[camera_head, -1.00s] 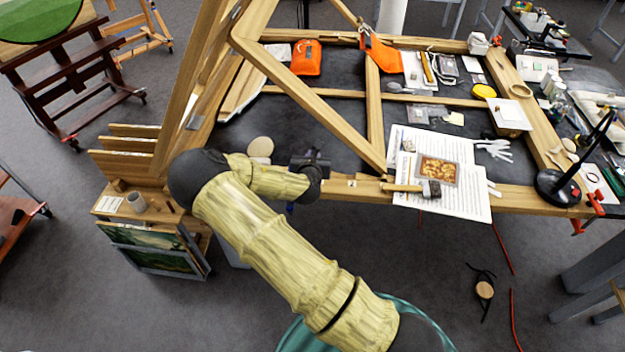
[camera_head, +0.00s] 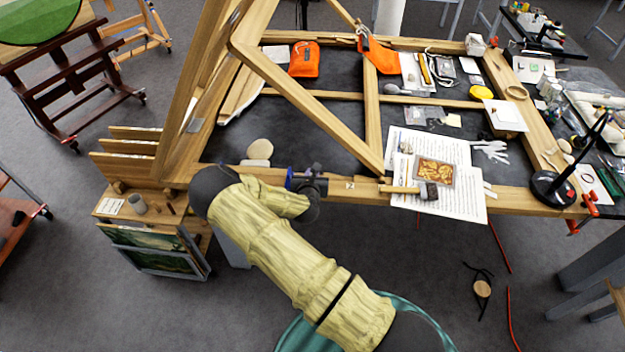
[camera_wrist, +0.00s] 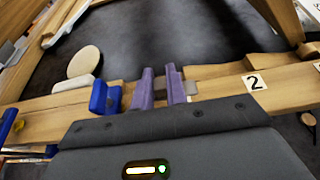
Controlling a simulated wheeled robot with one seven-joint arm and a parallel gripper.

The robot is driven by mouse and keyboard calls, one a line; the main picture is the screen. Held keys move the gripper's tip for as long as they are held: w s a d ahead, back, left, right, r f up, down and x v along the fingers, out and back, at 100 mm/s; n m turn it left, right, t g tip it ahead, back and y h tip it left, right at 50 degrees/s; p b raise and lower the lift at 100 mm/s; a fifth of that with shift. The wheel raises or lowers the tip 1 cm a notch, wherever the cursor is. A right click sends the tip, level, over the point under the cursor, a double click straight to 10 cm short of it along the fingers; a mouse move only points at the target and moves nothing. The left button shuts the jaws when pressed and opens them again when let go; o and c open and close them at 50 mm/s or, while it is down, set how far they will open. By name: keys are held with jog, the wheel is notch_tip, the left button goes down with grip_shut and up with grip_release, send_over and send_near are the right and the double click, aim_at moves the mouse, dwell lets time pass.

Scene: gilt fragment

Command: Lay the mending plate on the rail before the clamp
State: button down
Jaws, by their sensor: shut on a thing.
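My gripper (camera_wrist: 160,88) has two purple fingers, shut on a small grey plate that looks like the mending plate (camera_wrist: 192,87). The plate shows between the fingers and just right of them, over or on the wooden rail (camera_wrist: 222,79); whether it touches the rail I cannot tell. The blue clamp (camera_wrist: 104,97) is on the rail just left of the fingers. In the head view, my gripper (camera_head: 316,172) is at the front rail (camera_head: 366,189), beside the blue clamp (camera_head: 289,179); the plate is too small to make out there.
A label with a 2 (camera_wrist: 255,82) is on the rail to the right. A cream disc (camera_head: 260,149) stands behind the rail. A brush or hammer-like tool (camera_head: 428,190), papers and a gilt piece (camera_head: 436,171) lie further right. Diagonal wooden bars rise behind.

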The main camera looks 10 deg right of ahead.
jog(key=shift+f+p, duration=0.35)
jog(key=shift+f, duration=1.15)
jog(key=shift+f, duration=0.2)
jog(key=c, duration=1.4)
grip_release()
jog(key=shift+r, duration=0.15)
